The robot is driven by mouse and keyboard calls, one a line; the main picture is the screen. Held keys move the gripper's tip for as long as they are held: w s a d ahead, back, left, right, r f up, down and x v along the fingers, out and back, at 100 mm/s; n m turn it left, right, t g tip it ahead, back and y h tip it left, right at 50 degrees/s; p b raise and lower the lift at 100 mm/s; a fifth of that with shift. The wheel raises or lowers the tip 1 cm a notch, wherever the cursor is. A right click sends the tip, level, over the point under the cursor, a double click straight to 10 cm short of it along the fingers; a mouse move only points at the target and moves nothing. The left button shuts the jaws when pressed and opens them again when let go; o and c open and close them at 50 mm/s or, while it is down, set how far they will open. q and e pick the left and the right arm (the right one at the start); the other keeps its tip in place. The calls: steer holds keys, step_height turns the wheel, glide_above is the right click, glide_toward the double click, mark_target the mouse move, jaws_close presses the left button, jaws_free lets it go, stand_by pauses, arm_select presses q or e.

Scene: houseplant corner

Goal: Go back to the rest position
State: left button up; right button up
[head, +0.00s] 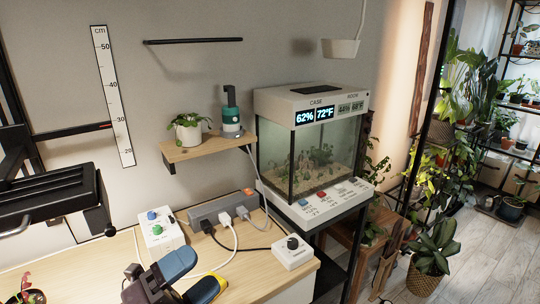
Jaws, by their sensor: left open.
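My left gripper (194,276) is at the bottom of the head view, low over the front of the wooden bench (85,262). One finger is blue and the other shows yellow and dark parts; they stand apart, with nothing seen between them. Its arm is mostly out of frame. My right gripper is not in view.
Near the gripper are a white box with knobs (158,232), a power strip (222,208) with cables and a white dial box (293,252). A black lamp-like fixture (50,200) hangs left. A glass case (312,155) and a wall shelf (205,149) stand behind.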

arm_select(q)
steer(key=a+f+n+t+y, duration=0.25)
steer(key=a+n+y, duration=0.25)
steer(key=n+y, duration=0.3)
steer(key=a+f+n+t+y, duration=0.2)
steer(key=a+n+t+y, duration=0.2)
steer(key=a+n+y, duration=0.4)
steer(key=s+a+f+n+g+y, duration=0.4)
steer(key=f+n+g, duration=0.2)
steer(key=f+n, duration=0.25)
steer(key=s+f+n+g+h, duration=0.1)
steer(key=s+f+n+g, duration=0.1)
steer(key=s+f+g, duration=0.6)
steer(key=s+f+n+g+h, duration=0.1)
steer(key=s+f+n+g, duration=0.25)
steer(key=s, duration=0.75)
steer(key=w+d+f+m+t+h+p, duration=0.1)
steer(key=w+f+m+t, duration=0.1)
steer(key=w+f+t, duration=0.5)
steer(key=shift+w+d+f+t, duration=0.15)
steer(key=shift+w+f+t, duration=0.15)
steer(key=shift+w+t, duration=0.7)
